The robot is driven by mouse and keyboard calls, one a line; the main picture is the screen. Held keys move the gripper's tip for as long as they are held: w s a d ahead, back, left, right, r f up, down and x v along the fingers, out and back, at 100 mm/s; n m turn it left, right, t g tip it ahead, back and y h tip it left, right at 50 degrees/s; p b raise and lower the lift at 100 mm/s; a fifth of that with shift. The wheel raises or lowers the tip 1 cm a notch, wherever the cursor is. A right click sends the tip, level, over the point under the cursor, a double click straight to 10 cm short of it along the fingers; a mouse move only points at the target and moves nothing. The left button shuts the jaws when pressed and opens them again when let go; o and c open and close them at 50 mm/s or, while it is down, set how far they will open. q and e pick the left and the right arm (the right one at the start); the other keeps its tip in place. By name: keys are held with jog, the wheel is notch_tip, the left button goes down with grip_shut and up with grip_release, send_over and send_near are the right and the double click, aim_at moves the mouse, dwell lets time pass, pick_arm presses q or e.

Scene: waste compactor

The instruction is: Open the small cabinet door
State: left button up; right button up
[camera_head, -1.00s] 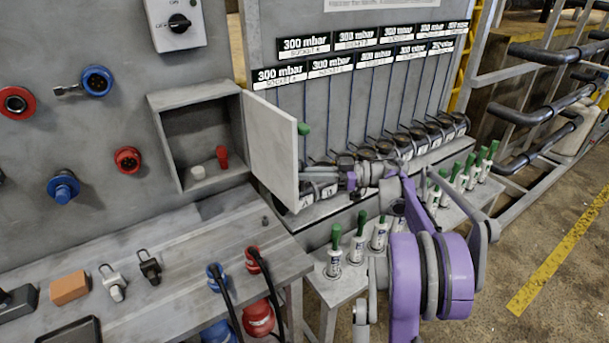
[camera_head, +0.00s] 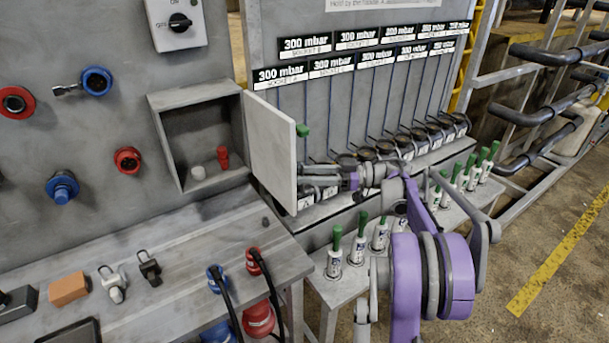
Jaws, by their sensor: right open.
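The small cabinet (camera_head: 155,128) is a grey box on the grey wall panel. Its door (camera_head: 270,150) stands open, swung out to the right, with a green knob (camera_head: 302,130) on its outer side. Inside the cabinet sit a red object (camera_head: 223,157) and a whitish one (camera_head: 198,172). My right gripper (camera_head: 308,180) is open and empty. It is on the outer side of the door, below the knob, with its fingertips close to the door's free edge; I cannot tell if they touch. My left gripper is out of view.
Behind my right arm are gauges (camera_head: 374,148) on a ledge. Several green-topped bottles (camera_head: 335,258) stand on a lower shelf beside my arm. The workbench (camera_head: 190,235) holds an orange block (camera_head: 69,289), padlocks (camera_head: 149,268) and cabled plugs (camera_head: 253,262).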

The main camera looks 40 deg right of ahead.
jog(key=v, duration=1)
dwell(0.3)
